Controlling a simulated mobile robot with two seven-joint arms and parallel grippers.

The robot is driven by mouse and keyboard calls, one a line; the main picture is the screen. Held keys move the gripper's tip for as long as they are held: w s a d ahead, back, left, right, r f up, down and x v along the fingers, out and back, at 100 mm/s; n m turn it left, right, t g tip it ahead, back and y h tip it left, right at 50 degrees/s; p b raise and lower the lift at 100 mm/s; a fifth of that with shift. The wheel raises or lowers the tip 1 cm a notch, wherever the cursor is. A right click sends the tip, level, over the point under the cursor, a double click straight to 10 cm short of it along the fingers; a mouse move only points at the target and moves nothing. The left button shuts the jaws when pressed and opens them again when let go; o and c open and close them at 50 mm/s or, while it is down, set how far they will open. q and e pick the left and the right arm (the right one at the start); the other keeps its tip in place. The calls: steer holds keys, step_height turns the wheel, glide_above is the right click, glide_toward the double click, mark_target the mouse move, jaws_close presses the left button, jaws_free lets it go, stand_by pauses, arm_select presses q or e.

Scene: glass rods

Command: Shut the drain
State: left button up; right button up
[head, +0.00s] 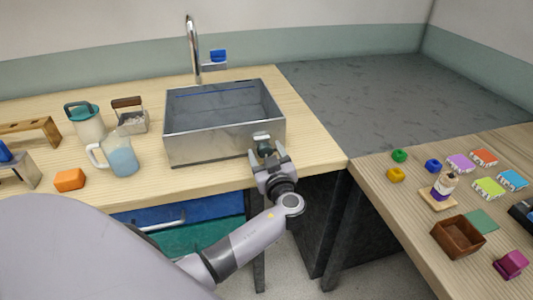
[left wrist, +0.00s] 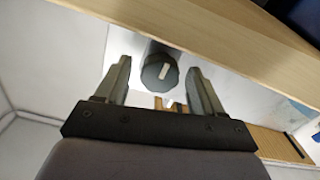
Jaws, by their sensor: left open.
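A grey metal sink (head: 190,146) stands on the wooden counter. At the front right of the sink is a small knob-like fitting (head: 262,139), partly hidden by my left gripper (head: 268,158). The left wrist view shows a dark round knob (left wrist: 153,75) with a pale mark on its face, between the two fingers of my left gripper (left wrist: 158,75). The fingers are open, with gaps on both sides of the knob. I cannot tell which part of the fitting is the drain control. My right gripper is not in view.
A tap (head: 194,50) stands behind the sink. A blue jug (head: 122,158), a green-lidded jar (head: 88,124) and an orange block (head: 69,180) are left of it. The right table holds a brown box (head: 458,237) and several small objects.

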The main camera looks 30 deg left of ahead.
arm_select(q)
steer(key=c, duration=1.1)
steer(key=shift+o, duration=0.2)
steer(key=shift+f, duration=0.1)
steer(key=m+b, duration=0.2)
steer(key=m, duration=0.1)
steer(key=shift+f, duration=0.1)
steer(key=m+b, duration=0.1)
steer(key=m, duration=0.3)
steer(key=shift+b, duration=0.35)
steer(key=m, duration=0.2)
steer(key=shift+m, duration=0.4)
steer(key=m, duration=0.2)
steer(key=shift+m, duration=0.3)
steer(key=m+p, duration=0.1)
steer(key=m, duration=0.4)
steer(key=shift+m, duration=0.3)
steer(key=shift+p, duration=0.3)
